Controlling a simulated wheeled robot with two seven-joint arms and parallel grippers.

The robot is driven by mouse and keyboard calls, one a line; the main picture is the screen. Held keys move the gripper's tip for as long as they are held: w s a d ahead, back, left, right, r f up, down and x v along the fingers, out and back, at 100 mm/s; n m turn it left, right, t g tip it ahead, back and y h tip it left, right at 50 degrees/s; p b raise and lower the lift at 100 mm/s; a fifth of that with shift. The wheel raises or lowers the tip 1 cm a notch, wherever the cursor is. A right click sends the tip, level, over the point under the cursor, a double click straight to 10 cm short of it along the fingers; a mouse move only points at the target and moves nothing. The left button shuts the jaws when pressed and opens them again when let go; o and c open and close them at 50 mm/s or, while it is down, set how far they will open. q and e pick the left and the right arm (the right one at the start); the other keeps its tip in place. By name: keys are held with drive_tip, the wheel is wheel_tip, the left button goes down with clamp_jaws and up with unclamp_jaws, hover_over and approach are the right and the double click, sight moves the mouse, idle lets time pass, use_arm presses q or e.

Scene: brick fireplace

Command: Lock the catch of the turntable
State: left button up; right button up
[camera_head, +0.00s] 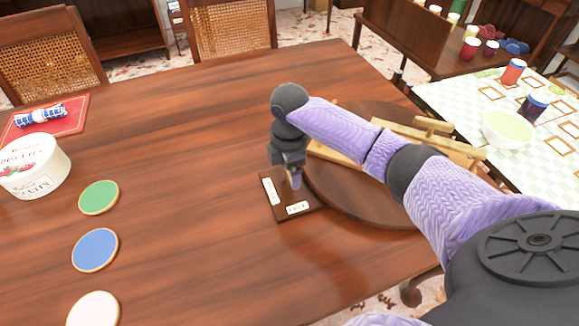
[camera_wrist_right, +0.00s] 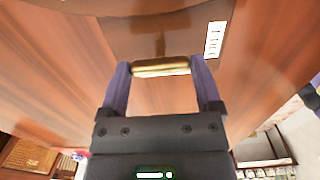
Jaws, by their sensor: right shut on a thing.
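The turntable (camera_head: 345,197) is a round dark wooden disc on the table, partly hidden behind my right arm. A small dark wooden plate (camera_head: 280,211) with two white labels lies against its left edge. In the right wrist view the plate (camera_wrist_right: 180,35) shows one label (camera_wrist_right: 215,39), its text unreadable. The catch (camera_wrist_right: 160,68) is a brass bar above the plate. My right gripper (camera_head: 294,183) points down over the plate. In the wrist view its purple fingers (camera_wrist_right: 162,72) are shut on the brass bar's two ends. My left gripper is not in view.
A pale wooden frame (camera_head: 425,133) lies on the turntable. Green (camera_head: 99,197), blue (camera_head: 95,250) and white (camera_head: 93,309) coasters, a biscuit tin (camera_head: 32,165) and a red mat (camera_head: 70,112) are at left. A bowl (camera_head: 508,129) stands at right. The middle table is clear.

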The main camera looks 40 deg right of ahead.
drive_tip(key=shift+r, duration=0.1)
drive_tip(key=shift+r+m+p, duration=0.1)
drive_tip(key=shift+m+p, duration=0.5)
drive_tip(key=shift+p, duration=0.35)
drive_tip(key=m+p, duration=0.6)
drive_tip(key=shift+m+p, duration=0.35)
drive_tip(key=shift+m, duration=0.15)
drive_tip(key=m+p, duration=0.2)
drive_tip(key=m, duration=0.2)
drive_tip(key=shift+m, duration=0.3)
drive_tip(key=m, duration=0.3)
drive_tip(key=shift+p, duration=0.35)
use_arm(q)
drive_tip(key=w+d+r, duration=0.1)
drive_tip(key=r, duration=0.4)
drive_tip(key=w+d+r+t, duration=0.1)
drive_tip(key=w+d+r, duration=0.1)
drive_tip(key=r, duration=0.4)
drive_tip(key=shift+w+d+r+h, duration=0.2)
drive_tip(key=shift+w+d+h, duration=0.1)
use_arm(e)
drive_tip(key=shift+m, duration=1.3)
